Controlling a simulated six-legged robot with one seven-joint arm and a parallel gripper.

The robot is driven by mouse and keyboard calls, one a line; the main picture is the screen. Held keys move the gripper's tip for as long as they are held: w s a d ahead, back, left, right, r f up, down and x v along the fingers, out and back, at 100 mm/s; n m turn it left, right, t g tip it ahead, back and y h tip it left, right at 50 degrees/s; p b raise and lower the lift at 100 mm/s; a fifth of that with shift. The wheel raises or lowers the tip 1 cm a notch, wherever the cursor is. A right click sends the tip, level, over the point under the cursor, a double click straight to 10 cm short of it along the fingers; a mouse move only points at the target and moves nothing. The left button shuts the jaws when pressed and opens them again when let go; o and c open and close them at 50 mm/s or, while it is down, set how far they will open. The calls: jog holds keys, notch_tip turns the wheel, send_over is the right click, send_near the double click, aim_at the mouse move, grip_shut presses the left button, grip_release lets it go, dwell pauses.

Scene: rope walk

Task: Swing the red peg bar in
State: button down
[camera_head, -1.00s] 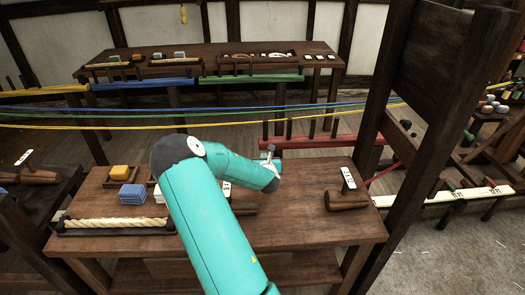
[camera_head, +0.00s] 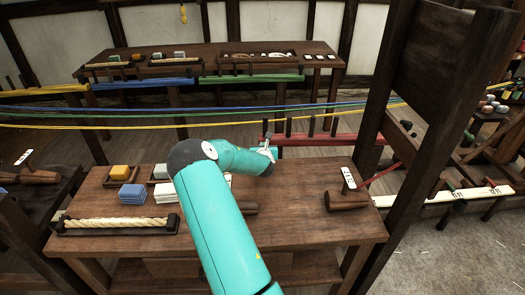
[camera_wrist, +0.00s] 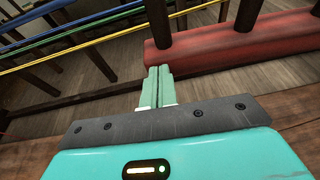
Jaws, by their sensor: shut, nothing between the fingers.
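The red peg bar (camera_head: 315,141) lies beyond the far edge of the near bench, with several dark upright pegs on it. In the wrist view the red bar (camera_wrist: 240,48) fills the upper right, and its left end is close beside my fingertips. My gripper (camera_wrist: 158,75) is shut and empty, its two pale green fingers together. In the head view my gripper (camera_head: 268,140) is near the left end of the bar. I cannot tell whether the fingers touch it.
Blue, green and yellow ropes (camera_head: 120,125) stretch across behind the near bench (camera_head: 290,230). A dark wooden post (camera_head: 385,120) stands right of the bar. A rope tray (camera_head: 115,225), coloured blocks (camera_head: 132,193) and a tagged wooden block (camera_head: 346,200) sit on the bench.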

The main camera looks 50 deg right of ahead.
jog(key=w+d+m+g, duration=0.1)
jog(key=w+d, duration=0.6)
jog(key=d, duration=0.1)
jog(key=shift+w+d, duration=0.35)
jog(key=shift+w, duration=0.05)
